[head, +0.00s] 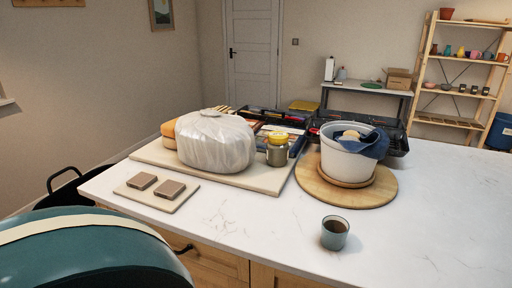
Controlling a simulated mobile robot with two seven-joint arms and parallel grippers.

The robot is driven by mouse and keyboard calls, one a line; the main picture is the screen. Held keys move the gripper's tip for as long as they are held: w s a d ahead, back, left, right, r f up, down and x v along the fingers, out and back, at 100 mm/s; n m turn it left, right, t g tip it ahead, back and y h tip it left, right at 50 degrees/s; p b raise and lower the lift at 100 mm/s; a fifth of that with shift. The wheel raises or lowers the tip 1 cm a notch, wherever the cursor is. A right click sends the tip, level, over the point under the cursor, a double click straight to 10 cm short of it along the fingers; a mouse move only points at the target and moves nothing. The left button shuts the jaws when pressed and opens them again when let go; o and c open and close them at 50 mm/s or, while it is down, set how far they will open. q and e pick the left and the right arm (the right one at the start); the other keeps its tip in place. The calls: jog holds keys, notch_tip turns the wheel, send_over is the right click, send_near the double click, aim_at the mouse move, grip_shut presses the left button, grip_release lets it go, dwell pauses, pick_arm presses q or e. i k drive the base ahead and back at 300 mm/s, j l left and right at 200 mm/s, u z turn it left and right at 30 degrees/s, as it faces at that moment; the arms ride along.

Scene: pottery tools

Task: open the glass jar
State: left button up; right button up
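The glass jar (277,154) stands upright near the right edge of a pale board on the white countertop. It is small, with a yellow lid (278,137) on top. The lid looks seated on the jar, and the contents are hard to make out at this size. A large lump wrapped in clear plastic (215,142) stands just left of the jar. Neither of my grippers shows in the head view.
Right of the jar, a white bucket (345,160) with a blue cloth (376,144) stands on a round wooden board (383,195). A cup of dark liquid (335,233) is near the front. Tool trays lie behind. The countertop's right side is clear.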

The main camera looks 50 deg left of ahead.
aim_at(277, 155)
jog(key=u, duration=1.35)
jog(key=j+u, duration=0.1)
jog(key=j, duration=0.4)
